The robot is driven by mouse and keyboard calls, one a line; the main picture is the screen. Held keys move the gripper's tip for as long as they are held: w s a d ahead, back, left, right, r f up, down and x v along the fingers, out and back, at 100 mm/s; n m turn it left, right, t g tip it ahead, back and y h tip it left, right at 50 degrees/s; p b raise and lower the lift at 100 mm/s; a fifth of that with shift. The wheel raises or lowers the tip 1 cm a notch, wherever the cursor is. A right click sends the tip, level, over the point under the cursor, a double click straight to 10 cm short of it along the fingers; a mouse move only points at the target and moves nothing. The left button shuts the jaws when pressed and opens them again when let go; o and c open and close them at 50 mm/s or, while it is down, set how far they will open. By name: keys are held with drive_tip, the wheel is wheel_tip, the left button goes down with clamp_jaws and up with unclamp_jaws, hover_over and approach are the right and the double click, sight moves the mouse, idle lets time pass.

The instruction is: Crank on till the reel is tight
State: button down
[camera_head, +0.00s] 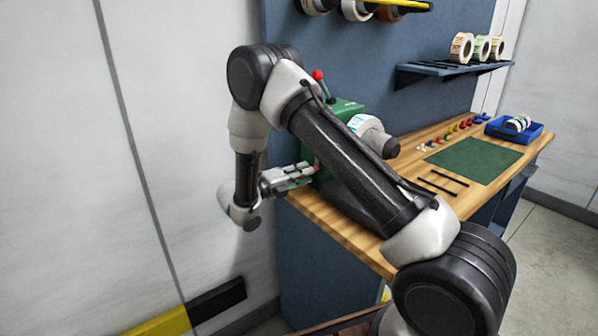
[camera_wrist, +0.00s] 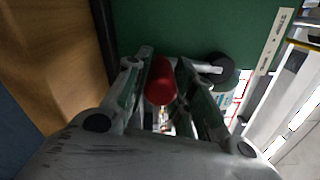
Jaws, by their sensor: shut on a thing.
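The green rewinder (camera_head: 346,108) stands at the left end of the wooden bench, partly hidden behind my arm. A lever with a red knob (camera_head: 318,75) rises from its top. My gripper (camera_head: 312,174) is at the machine's left side, low near the bench top. In the wrist view, a red crank knob (camera_wrist: 160,82) sits between the two fingers of my gripper (camera_wrist: 162,85), which are shut on it. A white reel with a label (camera_head: 366,126) shows behind my arm on the machine's right. How tight it is wound cannot be told.
The wooden bench (camera_head: 430,158) carries a green mat (camera_head: 472,159), two black rods, several small coloured pieces and a blue tray (camera_head: 513,130) with rolls. A wall shelf (camera_head: 455,69) holds several label rolls. A white wall stands close on the left.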

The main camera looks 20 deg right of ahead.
drive_tip(key=shift+s+d+f+n, duration=0.1)
drive_tip(key=shift+s+d+n, duration=0.05)
drive_tip(key=shift+s+n, duration=0.45)
drive_tip(key=c, duration=1.5)
unclamp_jaws()
drive_tip(key=shift+o, duration=0.2)
drive_tip(key=shift+w, duration=0.1)
drive_tip(key=v, duration=1.2)
